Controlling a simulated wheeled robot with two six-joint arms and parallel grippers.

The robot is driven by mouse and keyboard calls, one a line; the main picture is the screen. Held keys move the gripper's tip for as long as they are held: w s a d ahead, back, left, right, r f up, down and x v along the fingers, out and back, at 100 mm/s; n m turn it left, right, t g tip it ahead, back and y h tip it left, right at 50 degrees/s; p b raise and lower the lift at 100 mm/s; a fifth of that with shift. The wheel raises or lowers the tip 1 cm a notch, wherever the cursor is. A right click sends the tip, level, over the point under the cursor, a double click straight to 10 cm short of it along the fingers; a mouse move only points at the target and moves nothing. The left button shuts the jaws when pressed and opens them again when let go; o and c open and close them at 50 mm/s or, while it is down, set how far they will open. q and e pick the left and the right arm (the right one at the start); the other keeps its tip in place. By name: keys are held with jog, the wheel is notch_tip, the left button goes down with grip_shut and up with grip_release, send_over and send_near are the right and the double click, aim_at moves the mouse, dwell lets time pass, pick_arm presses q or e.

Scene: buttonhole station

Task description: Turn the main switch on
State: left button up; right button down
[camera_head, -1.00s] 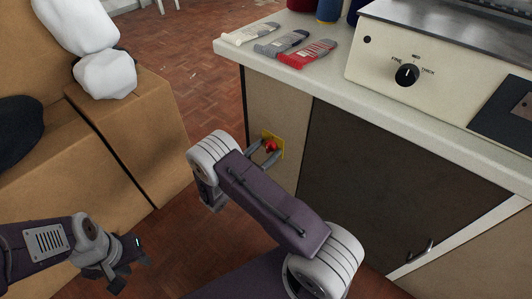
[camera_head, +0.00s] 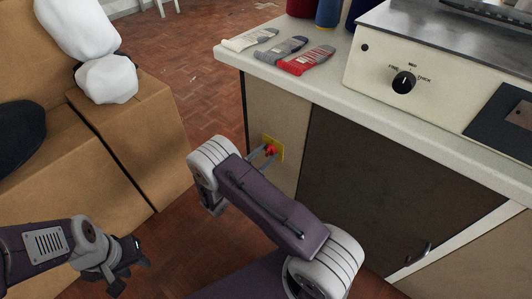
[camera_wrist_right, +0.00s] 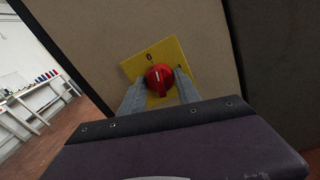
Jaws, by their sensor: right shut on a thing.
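The main switch is a red rotary knob (camera_wrist_right: 160,77) on a yellow plate (camera_wrist_right: 178,52), set in the beige side panel of the cabinet. A "0" is printed at the plate's top, with a small dark mark at its right edge. The knob also shows in the head view (camera_head: 270,150). My right gripper (camera_wrist_right: 161,86) has its two grey fingers on either side of the knob, shut on it. My right arm covers part of the panel. My left gripper (camera_head: 143,254) hangs low at the left, away from the switch; its opening is unclear.
The counter (camera_head: 400,133) overhangs the panel, with several folded socks (camera_head: 283,49) and a machine with a black dial (camera_head: 404,82) on top. Cardboard boxes (camera_head: 135,140) stand to the left. Floor (camera_head: 190,75) shows between boxes and cabinet.

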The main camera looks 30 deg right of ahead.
jog(key=m+p, duration=0.1)
jog(key=m, duration=0.2)
jog(key=shift+m, duration=0.3)
jog(key=m+p, duration=0.1)
jog(key=m, duration=0.2)
jog(key=shift+m, duration=0.3)
jog(key=m+p, duration=0.1)
jog(key=m, duration=0.3)
jog(key=shift+m+p, duration=0.35)
jog(key=shift+m, duration=1.55)
jog(key=c, duration=0.9)
grip_release()
jog(key=shift+o, duration=0.2)
